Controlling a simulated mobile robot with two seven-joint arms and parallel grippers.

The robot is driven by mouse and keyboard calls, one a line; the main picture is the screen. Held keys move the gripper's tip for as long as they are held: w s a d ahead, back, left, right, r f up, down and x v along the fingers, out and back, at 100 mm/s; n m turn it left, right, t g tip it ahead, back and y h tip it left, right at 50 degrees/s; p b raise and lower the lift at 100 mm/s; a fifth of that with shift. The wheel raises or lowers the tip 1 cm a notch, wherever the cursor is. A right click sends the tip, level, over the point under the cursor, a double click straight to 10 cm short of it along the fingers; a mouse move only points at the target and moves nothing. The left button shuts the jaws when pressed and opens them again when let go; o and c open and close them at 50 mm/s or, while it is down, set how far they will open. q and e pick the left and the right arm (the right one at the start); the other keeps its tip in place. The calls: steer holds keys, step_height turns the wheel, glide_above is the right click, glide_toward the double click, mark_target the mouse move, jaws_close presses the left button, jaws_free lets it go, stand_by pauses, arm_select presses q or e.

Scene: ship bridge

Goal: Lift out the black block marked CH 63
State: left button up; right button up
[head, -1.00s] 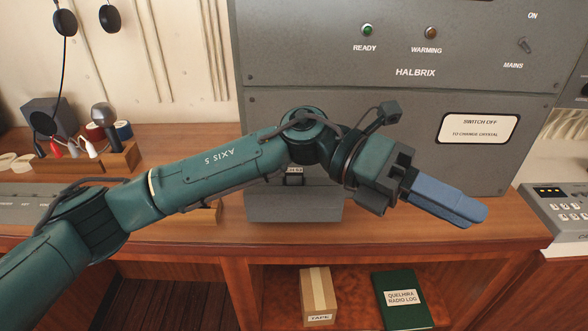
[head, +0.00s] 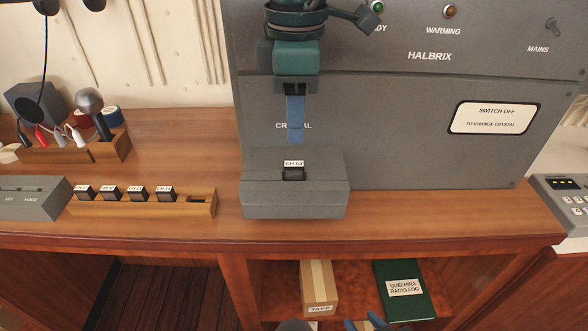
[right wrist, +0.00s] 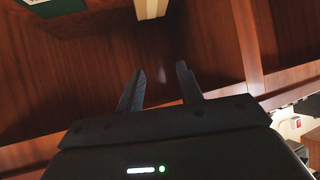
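The black block marked CH 63 (head: 293,174) sits in the top of a grey housing (head: 295,205) that juts out from the front of the large grey cabinet. Its white label faces me. My left gripper (head: 295,142) points down just above and behind the block in the head view, apart from it. Its blue fingers line up as one strip, so their gap is hidden. My right gripper (head: 362,322) is low at the bottom edge of the head view. In the right wrist view, its two fingers (right wrist: 160,70) stand apart with nothing between them.
A wooden rack (head: 140,209) left of the housing holds several labelled black blocks, with an empty slot at its right end. The cabinet (head: 400,120) rises behind. A taped box (head: 318,285) and green radio log (head: 402,290) are on the shelf below.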

mark_target(294, 163)
arm_select(q)
steer(key=shift+w+a+f+p, duration=0.1)
steer(key=shift+f+p, duration=0.65)
steer(key=shift+f, duration=3.2)
jaws_close()
